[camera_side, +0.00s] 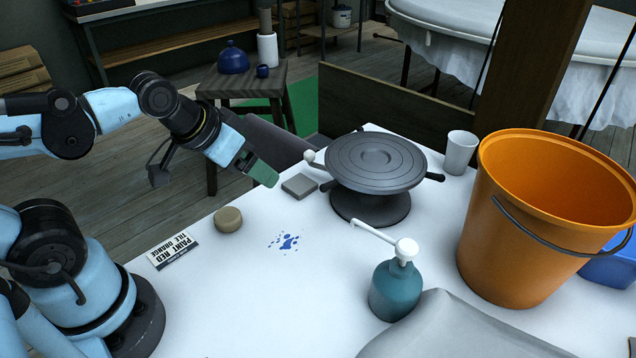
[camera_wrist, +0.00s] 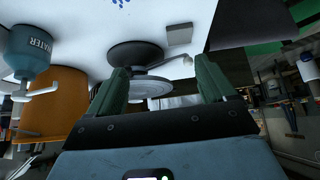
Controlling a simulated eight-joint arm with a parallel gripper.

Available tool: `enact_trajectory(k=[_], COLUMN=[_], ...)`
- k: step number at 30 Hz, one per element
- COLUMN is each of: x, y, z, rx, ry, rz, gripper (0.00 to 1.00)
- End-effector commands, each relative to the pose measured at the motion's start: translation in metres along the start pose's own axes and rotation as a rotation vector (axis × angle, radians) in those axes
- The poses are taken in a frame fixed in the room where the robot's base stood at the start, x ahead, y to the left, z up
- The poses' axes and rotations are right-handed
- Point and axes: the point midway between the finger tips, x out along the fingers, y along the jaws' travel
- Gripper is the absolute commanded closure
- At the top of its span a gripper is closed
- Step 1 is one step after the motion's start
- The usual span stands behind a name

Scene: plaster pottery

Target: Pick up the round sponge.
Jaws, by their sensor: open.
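The round sponge (camera_side: 228,219) is a small tan disc lying flat on the white table, left of the blue paint spots. My gripper (camera_side: 262,174) is in the air above the table's far left edge, up and to the right of the sponge and apart from it. In the wrist view my gripper (camera_wrist: 163,88) shows two green fingers spread apart with nothing held between them. The sponge does not show in the wrist view.
A grey square block (camera_side: 299,186) lies beside the dark pottery wheel (camera_side: 375,163). A teal pump bottle (camera_side: 396,288), an orange bucket (camera_side: 535,215) and a white cup (camera_side: 460,152) stand to the right. A paint card (camera_side: 173,250) lies left of the sponge. Blue spots (camera_side: 288,242) mark the table.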

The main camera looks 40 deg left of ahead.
Motion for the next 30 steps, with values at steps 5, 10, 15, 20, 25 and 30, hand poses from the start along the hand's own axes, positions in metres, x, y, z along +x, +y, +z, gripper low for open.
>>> enact_trajectory(k=[5,10,15,20,25,30], x=[0.0,0.0,0.0,0.0,0.0,0.002], y=[0.0,0.0,0.0,0.0,-0.002,-0.021], z=[0.0,0.0,0.0,0.0,0.001,0.006], rx=[0.0,0.0,0.0,0.0,-0.015,-0.167], ry=[-0.001,-0.001,-0.001,-0.001,-0.015,-0.158], rz=[0.0,0.0,0.0,0.0,-0.004,-0.046], gripper=[0.17,0.17,0.14,0.11,0.11,0.11])
